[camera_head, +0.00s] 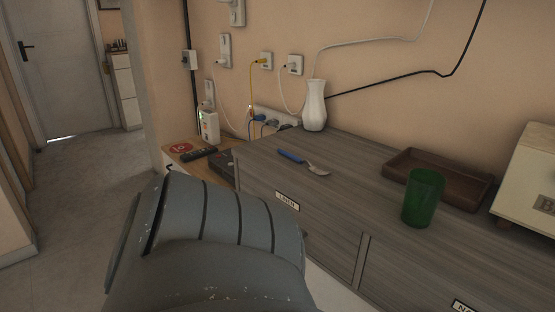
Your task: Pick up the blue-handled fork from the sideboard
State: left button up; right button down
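The blue-handled fork (304,162) lies flat on the grey wood-grain sideboard (345,185), near its left end. Its blue handle points to the back left and its metal head to the front right. A large grey link of my own arm fills the lower left of the head view and hides the sideboard's front left part. Neither gripper is in view, and nothing touches the fork.
A white vase (314,106) stands behind the fork. A green cup (422,198) and a brown tray (437,178) stand to the right, with a cream box (530,180) beyond. A power strip (272,117) with cables lies at the back left. The surface around the fork is clear.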

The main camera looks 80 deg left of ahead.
aim_at(313, 169)
jog(key=u, duration=0.4)
jog(key=j+u, duration=0.1)
jog(key=u, duration=0.65)
jog(key=j+u, duration=0.1)
jog(key=u, duration=0.25)
jog(key=l+u, duration=0.15)
jog(key=u, duration=0.25)
jog(key=k+l+u, duration=0.1)
jog(key=u, duration=0.25)
